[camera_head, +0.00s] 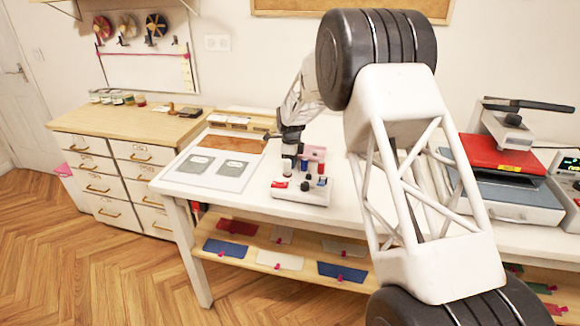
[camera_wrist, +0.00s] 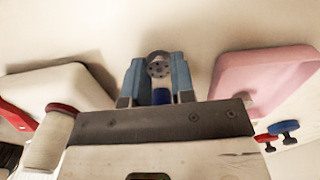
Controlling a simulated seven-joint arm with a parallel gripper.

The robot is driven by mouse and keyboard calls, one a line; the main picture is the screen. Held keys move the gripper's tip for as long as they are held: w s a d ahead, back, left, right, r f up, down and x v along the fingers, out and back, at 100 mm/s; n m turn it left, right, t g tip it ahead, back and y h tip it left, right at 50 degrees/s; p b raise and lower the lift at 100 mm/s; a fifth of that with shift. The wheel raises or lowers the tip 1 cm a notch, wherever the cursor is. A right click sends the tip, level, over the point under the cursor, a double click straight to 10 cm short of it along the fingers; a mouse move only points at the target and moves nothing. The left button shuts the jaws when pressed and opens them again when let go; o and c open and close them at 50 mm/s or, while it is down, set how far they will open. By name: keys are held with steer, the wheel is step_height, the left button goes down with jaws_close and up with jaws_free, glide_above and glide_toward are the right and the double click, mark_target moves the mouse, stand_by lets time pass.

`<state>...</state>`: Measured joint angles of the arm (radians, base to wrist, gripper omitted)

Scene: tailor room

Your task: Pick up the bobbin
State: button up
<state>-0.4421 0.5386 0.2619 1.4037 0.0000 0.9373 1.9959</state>
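The likely bobbin, a small grey disc with holes (camera_wrist: 159,64), lies between the tips of my gripper (camera_wrist: 159,72) in the wrist view. The two blue fingers stand on either side of it, very close to its edges. I cannot tell whether they press on it. A small dark blue piece (camera_wrist: 161,96) shows between the fingers, partly hidden by the gripper body. In the head view my gripper (camera_head: 289,155) points down over the back left of a white holder (camera_head: 306,197), and the bobbin cannot be made out there.
A pink block (camera_wrist: 262,80) stands close right of my fingers. A cream spool with a red rim (camera_wrist: 48,138) is at left. Blue and red pieces (camera_wrist: 284,130) are at right. Grey cards on a white board (camera_head: 203,168) lie left; a red-topped press (camera_head: 490,150) stands right.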

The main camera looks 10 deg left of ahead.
steer(key=shift+c, duration=0.8)
step_height(320, 180, up, 10)
stand_by(0.3)
steer(key=shift+s, duration=0.1)
stand_by(0.4)
steer(key=s+d, duration=0.3)
steer(key=s+d+r, duration=0.1)
steer(key=s+d, duration=0.2)
steer(key=s, duration=0.1)
steer(key=s+d+r, duration=0.1)
steer(key=s+d, duration=0.2)
steer(key=shift+s+d+r, duration=0.1)
steer(key=shift+s+r, duration=0.1)
steer(key=shift+s, duration=0.05)
steer(key=shift+f, duration=0.25)
